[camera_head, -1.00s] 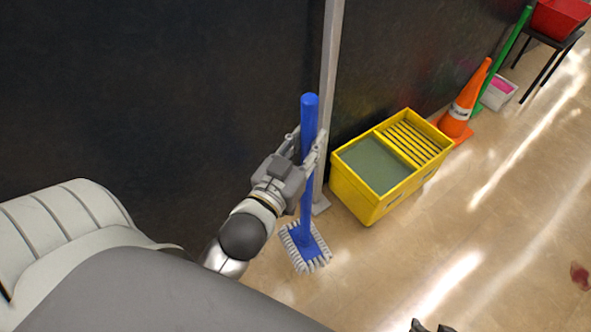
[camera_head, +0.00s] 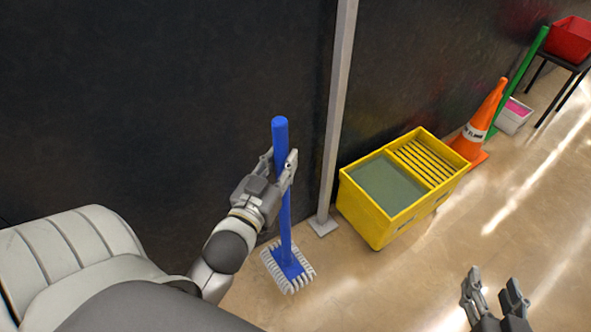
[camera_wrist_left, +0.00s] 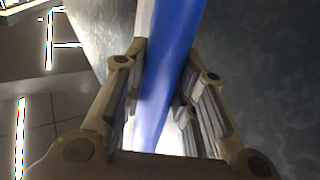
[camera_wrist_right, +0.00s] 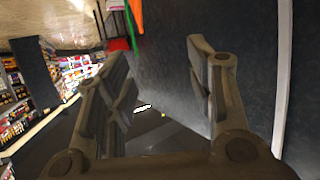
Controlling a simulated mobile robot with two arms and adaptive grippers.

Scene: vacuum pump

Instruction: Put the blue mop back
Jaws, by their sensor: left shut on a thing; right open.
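The blue mop (camera_head: 285,215) stands close to upright beside the dark wall, its white-fringed head (camera_head: 288,268) at the floor; I cannot tell whether it touches. My left gripper (camera_head: 284,170) is shut on the upper part of the blue handle. The handle (camera_wrist_left: 172,70) also runs between the fingers in the left wrist view. My right gripper (camera_head: 497,288) is open and empty above the floor at the lower right. Its spread fingers also show in the right wrist view (camera_wrist_right: 165,90) with nothing between them.
A grey post (camera_head: 338,110) with a foot plate stands just right of the mop. A yellow bucket (camera_head: 375,225) with a wringer grid is beyond it. An orange cone (camera_head: 485,118), green pole (camera_head: 520,78), white box (camera_head: 513,117) and red bin (camera_head: 571,40) line the wall. Floor at right is clear.

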